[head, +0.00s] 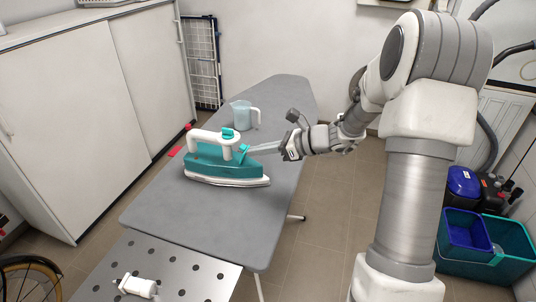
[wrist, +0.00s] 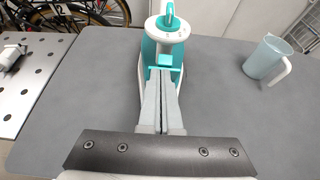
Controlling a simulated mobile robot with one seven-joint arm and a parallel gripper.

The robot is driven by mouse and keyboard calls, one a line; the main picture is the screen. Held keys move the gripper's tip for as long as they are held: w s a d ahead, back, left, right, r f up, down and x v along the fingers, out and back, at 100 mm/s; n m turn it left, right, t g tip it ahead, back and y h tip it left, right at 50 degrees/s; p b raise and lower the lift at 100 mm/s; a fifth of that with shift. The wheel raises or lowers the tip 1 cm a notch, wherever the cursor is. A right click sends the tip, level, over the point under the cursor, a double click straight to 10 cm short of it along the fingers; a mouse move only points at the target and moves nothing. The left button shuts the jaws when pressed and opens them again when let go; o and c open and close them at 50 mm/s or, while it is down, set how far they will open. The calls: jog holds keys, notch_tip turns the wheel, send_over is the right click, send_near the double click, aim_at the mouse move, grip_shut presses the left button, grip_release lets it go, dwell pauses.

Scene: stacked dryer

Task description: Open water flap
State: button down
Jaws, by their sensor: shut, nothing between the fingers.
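A teal and white iron (head: 222,165) stands on the grey ironing board, its tip toward the right in the head view. It also shows in the wrist view (wrist: 149,48), beyond my fingers. A small teal flap (head: 244,148) sits at the iron's front, under the front of the white handle; it shows in the wrist view (wrist: 161,67) just past my fingertips. My gripper (head: 254,151) is shut and empty, its fingertips right at the flap. Its closed fingers also show in the wrist view (wrist: 161,80). I cannot tell whether they touch the flap or how far it is raised.
A clear measuring jug (head: 241,115) stands on the ironing board (head: 280,97) behind the iron. A perforated metal plate (head: 190,272) with a white object (head: 138,287) is at the near left. Blue and teal crates (head: 486,240) are on the floor at right.

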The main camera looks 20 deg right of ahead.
aim_at(241, 147)
jog(key=shift+r, duration=0.15)
jog(key=shift+w+a+r+h+p, duration=0.15)
jog(key=shift+a+r+h+p, duration=0.2)
jog(key=shift+p, duration=0.9)
jog(key=p, duration=0.1)
jog(key=g+h+p, duration=0.1)
jog(key=p, duration=0.1)
jog(key=shift+w+a+r, duration=0.15)
jog(key=shift+a+r, duration=0.05)
jog(key=shift+r, duration=0.1)
jog(key=shift+w+a+g+h+p, duration=0.15)
jog(key=shift+g+h+p, duration=0.2)
jog(key=shift+p, duration=0.5)
jog(key=shift+w+a, duration=0.25)
jog(key=shift+a, duration=0.1)
jog(key=shift+r+p, duration=0.1)
jog(key=shift+p, duration=0.2)
jog(key=shift+r+p, duration=0.6)
jog(key=shift+r, duration=0.1)
jog(key=shift+d, duration=0.15)
